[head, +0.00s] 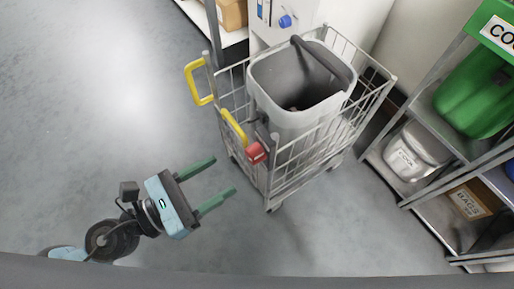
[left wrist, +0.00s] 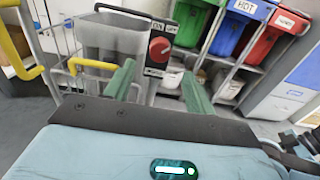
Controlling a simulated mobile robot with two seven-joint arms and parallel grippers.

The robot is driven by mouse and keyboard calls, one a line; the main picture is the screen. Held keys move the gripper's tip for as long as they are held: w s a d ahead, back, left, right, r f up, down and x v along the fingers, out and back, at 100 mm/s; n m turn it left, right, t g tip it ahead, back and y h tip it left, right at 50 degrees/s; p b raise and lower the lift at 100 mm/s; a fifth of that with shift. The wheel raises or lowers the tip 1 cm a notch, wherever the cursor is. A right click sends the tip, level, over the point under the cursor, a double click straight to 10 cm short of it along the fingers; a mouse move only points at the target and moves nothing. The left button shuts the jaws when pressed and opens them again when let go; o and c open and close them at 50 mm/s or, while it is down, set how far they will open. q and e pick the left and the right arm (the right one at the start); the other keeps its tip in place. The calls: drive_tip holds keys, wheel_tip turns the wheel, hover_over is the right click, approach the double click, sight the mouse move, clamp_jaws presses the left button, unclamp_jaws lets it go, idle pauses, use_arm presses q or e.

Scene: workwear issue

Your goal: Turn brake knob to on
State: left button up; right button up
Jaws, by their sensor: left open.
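The red brake knob (head: 257,153) sits on a dark plate at the near corner of a wire trolley (head: 284,190). In the left wrist view the knob (left wrist: 160,48) faces me, with small white lettering above and below it on the plate (left wrist: 161,24). I cannot tell which way the knob points. My left gripper (head: 222,175) is open and empty, its green fingers aimed at the knob but apart from it. In the left wrist view the fingertips (left wrist: 158,70) lie to either side below the knob. My right gripper is not in view.
The trolley carries a grey bin (head: 300,118) and has yellow handles (head: 198,83) on its left side. A shelf rack (head: 414,190) with a green bin (head: 478,95) stands at the right. The grey floor at the left is clear.

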sight(249, 159)
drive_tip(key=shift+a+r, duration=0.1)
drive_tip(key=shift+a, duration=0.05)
use_arm(q)
drive_tip(key=p+x, duration=0.2)
drive_tip(key=x, duration=0.4)
drive_tip(key=shift+w+d+r+p, duration=0.1)
drive_tip(key=shift+w+r+p, duration=0.05)
drive_tip(key=shift+p, duration=0.2)
drive_tip(key=shift+w+d, duration=0.35)
drive_tip(key=shift+d, duration=0.2)
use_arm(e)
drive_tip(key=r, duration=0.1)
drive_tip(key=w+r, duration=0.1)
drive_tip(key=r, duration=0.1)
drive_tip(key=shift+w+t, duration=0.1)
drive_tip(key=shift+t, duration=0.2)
use_arm(q)
drive_tip(key=shift+c, duration=0.3)
drive_tip(key=c, duration=0.9)
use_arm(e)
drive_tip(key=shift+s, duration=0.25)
